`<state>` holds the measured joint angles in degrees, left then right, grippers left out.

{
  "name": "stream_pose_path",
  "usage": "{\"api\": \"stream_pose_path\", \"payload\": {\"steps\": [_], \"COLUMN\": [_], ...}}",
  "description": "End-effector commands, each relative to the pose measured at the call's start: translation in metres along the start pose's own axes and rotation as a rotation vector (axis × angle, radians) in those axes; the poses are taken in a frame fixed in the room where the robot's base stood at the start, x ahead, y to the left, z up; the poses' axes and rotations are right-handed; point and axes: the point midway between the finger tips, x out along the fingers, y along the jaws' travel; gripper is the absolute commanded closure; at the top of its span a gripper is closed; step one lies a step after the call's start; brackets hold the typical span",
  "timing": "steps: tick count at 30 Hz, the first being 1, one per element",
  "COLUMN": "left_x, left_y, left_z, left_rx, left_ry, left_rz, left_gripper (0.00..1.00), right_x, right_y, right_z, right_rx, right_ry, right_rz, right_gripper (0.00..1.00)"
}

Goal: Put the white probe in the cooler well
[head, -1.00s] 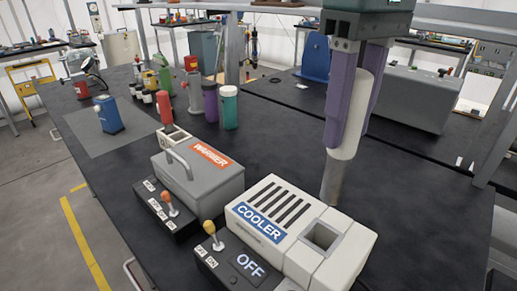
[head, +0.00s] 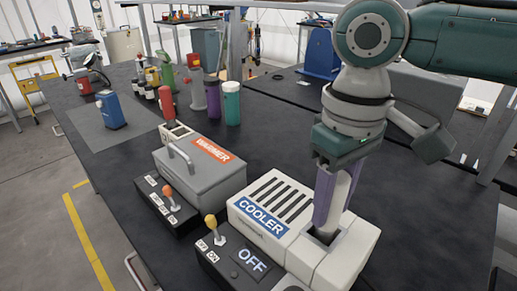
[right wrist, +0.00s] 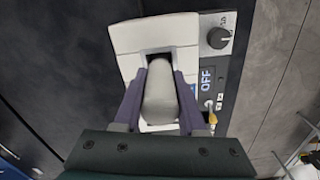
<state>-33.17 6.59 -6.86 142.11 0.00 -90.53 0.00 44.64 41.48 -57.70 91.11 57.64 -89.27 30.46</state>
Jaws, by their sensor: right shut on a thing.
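The white cooler (head: 352,248) stands at the front of the bench, with a blue COOLER label and a display reading OFF. My right gripper (head: 326,230) points down with its purple fingers at the cooler's square well (head: 311,235). In the right wrist view the fingers are shut on the white probe (right wrist: 160,95), which lines up with the well opening. The probe's lower end is hidden, so how deep it sits cannot be told. My left gripper is not in view.
A grey warmer (head: 215,178) with a handle stands left of the cooler, with a red-handled thing (head: 167,105) behind it. Lever switch boxes stand in front.

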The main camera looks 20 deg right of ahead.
Motion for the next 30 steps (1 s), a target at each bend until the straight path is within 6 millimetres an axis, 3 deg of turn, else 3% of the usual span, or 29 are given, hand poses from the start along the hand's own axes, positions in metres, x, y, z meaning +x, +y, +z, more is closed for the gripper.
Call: {"api": "stream_pose_path", "payload": {"steps": [4,5,12,23,30], "left_x": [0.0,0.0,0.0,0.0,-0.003], "left_y": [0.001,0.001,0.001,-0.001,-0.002], "left_z": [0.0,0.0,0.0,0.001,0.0], "left_rx": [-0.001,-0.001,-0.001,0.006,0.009], "left_ry": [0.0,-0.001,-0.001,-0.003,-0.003], "left_rz": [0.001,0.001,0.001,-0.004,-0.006], "left_gripper": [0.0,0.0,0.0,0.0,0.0], "right_x": [0.002,0.003,0.002,-0.005,-0.052], "right_y": [0.0,0.0,0.0,0.0,0.0], "right_z": [0.0,0.0,0.0,-0.001,-0.001], "right_rx": [0.0,0.0,0.0,0.0,0.0], "right_ry": [-0.001,-0.001,0.0,0.002,0.005], "right_rz": [-0.001,0.0,0.0,0.0,0.0], "right_gripper": [1.0,0.59,0.32,0.3,0.3]}}
